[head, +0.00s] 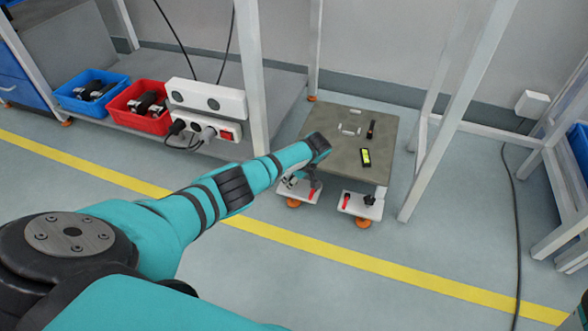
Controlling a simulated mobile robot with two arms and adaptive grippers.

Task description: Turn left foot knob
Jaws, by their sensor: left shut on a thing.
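A low platform (330,125) with a brown-grey top stands on the floor beyond the yellow line. At its front are two white foot brackets. The left foot bracket (312,188) has a red lever and an orange pad; the right foot bracket (352,208) has a red lever, an orange pad and a black knob (369,200). My left gripper (296,183) reaches down to the left bracket and is shut on the left foot knob, which the gripper and wrist mostly hide.
A yellow-green level (366,157) and a small dark item (371,129) lie on the platform. White frame legs (253,80) stand on both sides. Blue (75,101) and red (130,118) bins and a power strip (205,127) sit at left. The front floor is clear.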

